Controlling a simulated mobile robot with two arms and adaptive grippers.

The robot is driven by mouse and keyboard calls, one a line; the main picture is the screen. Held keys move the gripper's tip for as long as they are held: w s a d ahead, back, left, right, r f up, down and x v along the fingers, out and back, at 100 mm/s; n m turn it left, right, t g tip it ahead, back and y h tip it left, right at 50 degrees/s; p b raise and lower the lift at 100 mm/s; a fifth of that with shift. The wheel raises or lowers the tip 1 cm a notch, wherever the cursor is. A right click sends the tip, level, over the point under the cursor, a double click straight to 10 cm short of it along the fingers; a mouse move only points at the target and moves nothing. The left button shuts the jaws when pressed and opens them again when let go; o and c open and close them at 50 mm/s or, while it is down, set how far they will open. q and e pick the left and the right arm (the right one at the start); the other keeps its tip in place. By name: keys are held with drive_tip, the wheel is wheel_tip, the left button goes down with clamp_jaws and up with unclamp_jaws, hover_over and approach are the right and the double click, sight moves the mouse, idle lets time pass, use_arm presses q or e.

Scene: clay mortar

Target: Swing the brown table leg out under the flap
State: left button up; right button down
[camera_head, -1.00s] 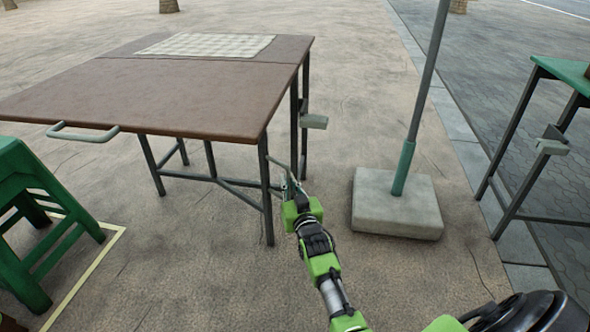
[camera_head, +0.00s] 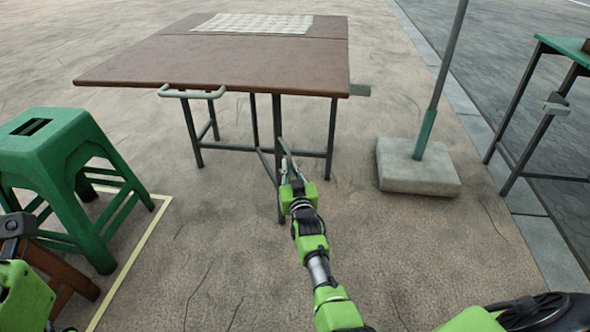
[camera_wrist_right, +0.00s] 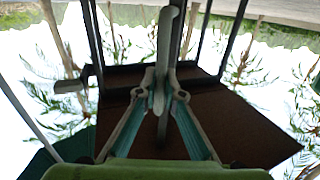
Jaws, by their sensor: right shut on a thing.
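The brown table (camera_head: 230,55) has its near flap (camera_head: 215,68) raised and about level, with a pale handle (camera_head: 192,94) on its front edge. The swing leg (camera_head: 279,205) stands upright under the flap, its foot near the ground. My right gripper (camera_head: 288,172) is shut on the pale handle of that leg (camera_head: 287,150). In the right wrist view the handle (camera_wrist_right: 164,45) runs between my gripper's fingers (camera_wrist_right: 160,95). The flap's underside (camera_wrist_right: 235,130) shows behind. The leg's top is hidden by the flap. My left gripper is out of view.
A green stool (camera_head: 50,145) stands at the left beside a yellow floor line (camera_head: 135,255). A pole in a concrete base (camera_head: 415,172) stands right of the table. A green table (camera_head: 565,46) is at the far right. The ground in front is clear.

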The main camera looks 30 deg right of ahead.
sight(288, 152)
drive_tip(key=shift+w+r, duration=0.1)
drive_tip(key=shift+r, duration=0.05)
drive_tip(key=c, duration=2.2)
unclamp_jaws()
drive_tip(key=shift+a, duration=0.1)
drive_tip(key=shift+o, duration=0.2)
wheel_tip(288, 152, up, 10)
drive_tip(key=shift+f, duration=0.1)
